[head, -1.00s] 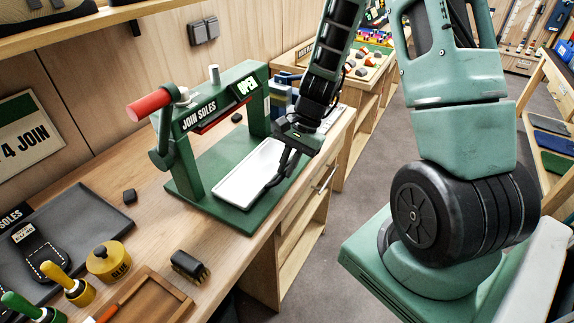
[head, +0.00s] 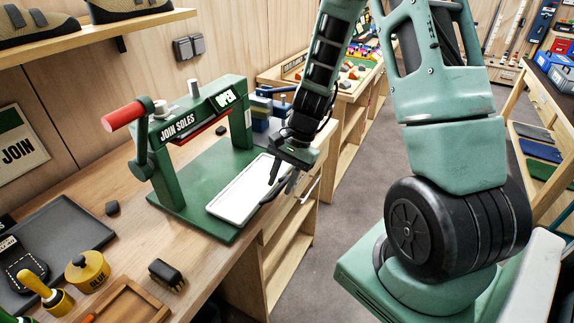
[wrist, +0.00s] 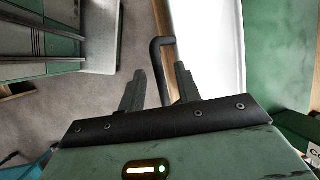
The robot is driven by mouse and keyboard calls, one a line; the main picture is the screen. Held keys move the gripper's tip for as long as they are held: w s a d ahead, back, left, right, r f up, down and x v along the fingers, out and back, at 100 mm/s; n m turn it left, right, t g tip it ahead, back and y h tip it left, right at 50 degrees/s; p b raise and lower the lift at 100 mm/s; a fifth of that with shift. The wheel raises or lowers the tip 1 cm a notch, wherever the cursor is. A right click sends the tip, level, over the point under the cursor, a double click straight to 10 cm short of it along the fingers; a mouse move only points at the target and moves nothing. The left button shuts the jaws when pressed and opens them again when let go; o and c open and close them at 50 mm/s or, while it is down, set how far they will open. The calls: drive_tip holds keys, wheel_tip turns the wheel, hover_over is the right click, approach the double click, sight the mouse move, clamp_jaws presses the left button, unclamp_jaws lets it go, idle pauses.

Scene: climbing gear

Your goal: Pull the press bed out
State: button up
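The press bed (head: 236,197) is a long white tray on the press's green base plate, and it overhangs the plate's front edge side. In the wrist view the bed (wrist: 207,40) shows at upper right. Its dark bent handle (wrist: 159,62) stands between my two fingers, with gaps visible on both sides. My gripper (wrist: 160,88) is open around the handle. In the head view my gripper (head: 282,178) is at the bed's right side, and its fingers partly hide the handle.
The green press frame (head: 190,128) reads OPEN, with a red-gripped lever (head: 124,112) at left. A brush (head: 166,273), a glue pot (head: 88,271) and a wooden tray (head: 130,302) lie nearer on the bench. Free floor (head: 345,240) lies right of the bench.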

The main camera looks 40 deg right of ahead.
drive_tip(key=v, duration=1.7)
drive_tip(key=shift+r+b, duration=0.15)
drive_tip(key=shift+b, duration=0.15)
